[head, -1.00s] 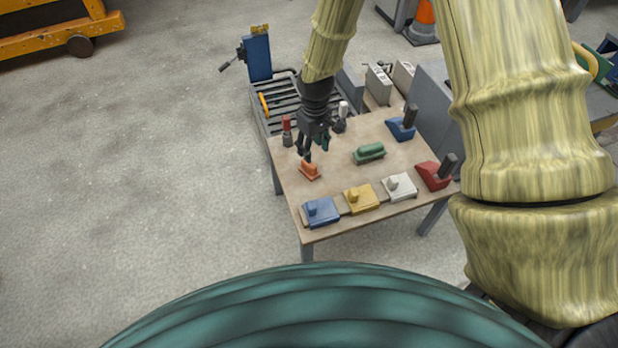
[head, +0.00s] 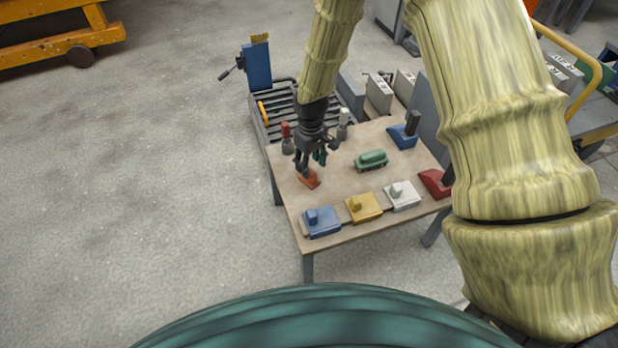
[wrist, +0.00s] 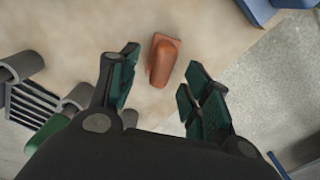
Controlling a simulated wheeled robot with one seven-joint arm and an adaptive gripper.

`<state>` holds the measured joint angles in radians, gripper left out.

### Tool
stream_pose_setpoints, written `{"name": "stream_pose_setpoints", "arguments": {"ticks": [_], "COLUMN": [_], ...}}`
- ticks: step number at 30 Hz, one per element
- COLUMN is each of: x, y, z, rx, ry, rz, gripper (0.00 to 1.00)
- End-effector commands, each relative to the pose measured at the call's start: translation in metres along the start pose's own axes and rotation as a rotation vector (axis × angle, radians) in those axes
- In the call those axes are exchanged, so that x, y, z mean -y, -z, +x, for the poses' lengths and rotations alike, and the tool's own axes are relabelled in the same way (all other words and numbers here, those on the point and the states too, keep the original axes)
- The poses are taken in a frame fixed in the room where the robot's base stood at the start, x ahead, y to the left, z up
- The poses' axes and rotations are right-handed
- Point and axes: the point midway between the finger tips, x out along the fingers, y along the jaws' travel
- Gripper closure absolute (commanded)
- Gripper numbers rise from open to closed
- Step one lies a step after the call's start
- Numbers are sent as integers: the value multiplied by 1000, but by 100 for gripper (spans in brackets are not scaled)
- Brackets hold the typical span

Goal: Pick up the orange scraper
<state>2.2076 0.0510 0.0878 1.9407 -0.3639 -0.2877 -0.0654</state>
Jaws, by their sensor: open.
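The orange scraper (head: 309,180) lies on the table (head: 284,185) near its left edge. In the wrist view the scraper (wrist: 162,60) lies just beyond the fingertips, roughly centred between them. My gripper (head: 313,168) is open and empty, pointing down over the scraper. The wrist view also shows my gripper (wrist: 159,80) with its two green-padded fingers spread apart. In the head view the fingers partly cover the scraper, and I cannot tell how high they are above it.
A green block with a handle (head: 371,160) stands right of my gripper. Blue (head: 321,222), yellow (head: 363,207) and white (head: 402,195) blocks line the front edge. A red-topped tool (head: 287,138) stands behind on the left. A roller conveyor (head: 262,105) lies beyond the table.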

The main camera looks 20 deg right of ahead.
Motion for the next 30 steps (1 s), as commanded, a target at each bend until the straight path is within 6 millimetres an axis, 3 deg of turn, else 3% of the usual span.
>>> {"name": "stream_pose_setpoints", "arguments": {"ticks": [6, 15, 16, 24, 30], "x": [4, 4, 4, 4, 4], "y": [1, 1, 1, 1, 1], "z": [33, 38, 38, 38, 38], "rx": [0, -1, -1, 0, 0], "ry": [0, 0, 0, 1, 1], "rz": [-1, 0, 0, 0, 0], "gripper": [52, 52, 54, 100, 100]}}
